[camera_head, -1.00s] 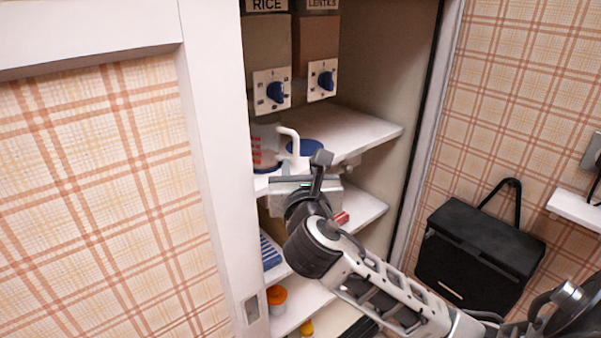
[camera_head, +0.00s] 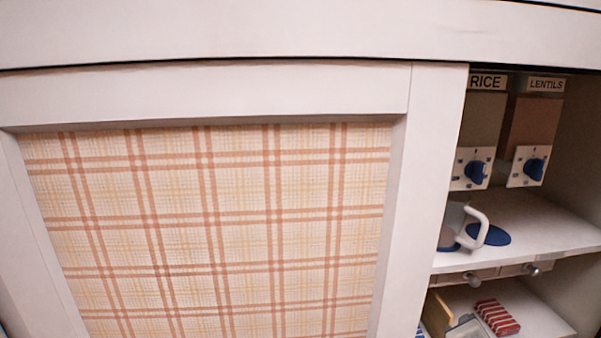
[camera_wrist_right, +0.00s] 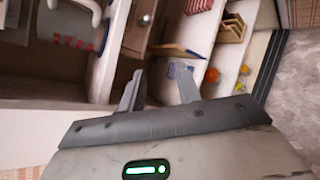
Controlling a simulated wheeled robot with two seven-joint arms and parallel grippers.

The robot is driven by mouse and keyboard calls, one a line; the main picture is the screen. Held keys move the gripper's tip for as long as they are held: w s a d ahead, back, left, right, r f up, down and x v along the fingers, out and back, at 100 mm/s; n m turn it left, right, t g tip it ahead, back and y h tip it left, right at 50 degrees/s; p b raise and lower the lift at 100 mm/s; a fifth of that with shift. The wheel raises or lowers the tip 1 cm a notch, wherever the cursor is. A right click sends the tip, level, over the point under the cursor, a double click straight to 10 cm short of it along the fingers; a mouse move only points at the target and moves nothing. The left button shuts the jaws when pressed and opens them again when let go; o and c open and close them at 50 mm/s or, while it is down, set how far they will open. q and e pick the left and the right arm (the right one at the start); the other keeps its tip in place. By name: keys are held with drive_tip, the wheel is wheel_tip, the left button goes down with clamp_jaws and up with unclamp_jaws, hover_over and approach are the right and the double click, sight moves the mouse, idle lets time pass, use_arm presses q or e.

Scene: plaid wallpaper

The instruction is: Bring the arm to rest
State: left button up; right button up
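Neither arm shows in the head view. My right gripper (camera_wrist_right: 158,88) shows in the right wrist view with its two dark fingers apart and nothing between them. It is in front of the open cupboard, with the shelves beyond its fingertips. My left gripper is in neither view.
A plaid sliding door panel (camera_head: 220,230) fills most of the head view. Right of it, a jug (camera_head: 480,226) stands on a cupboard shelf (camera_head: 555,228) below the rice dispenser (camera_head: 475,168) and lentils dispenser (camera_head: 528,166). A red striped box (camera_head: 497,317) lies lower.

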drive_tip(key=s+a+f+m+g+y, duration=0.35)
drive_tip(key=s+f+m, duration=0.35)
drive_tip(key=s+m, duration=0.3)
drive_tip(key=s+a+f+m+g+y, duration=0.3)
drive_tip(key=s+a+f+m+g, duration=0.2)
drive_tip(key=s+f+m, duration=0.35)
drive_tip(key=w+a+f+t+y, duration=0.2)
drive_tip(key=w+a+f+t, duration=0.2)
drive_tip(key=w+f+t, duration=0.1)
wheel_tip(320, 180, down, 2)
drive_tip(key=shift+a+f+t, duration=0.1)
drive_tip(key=shift+a+t, duration=0.1)
drive_tip(key=shift+t, duration=0.65)
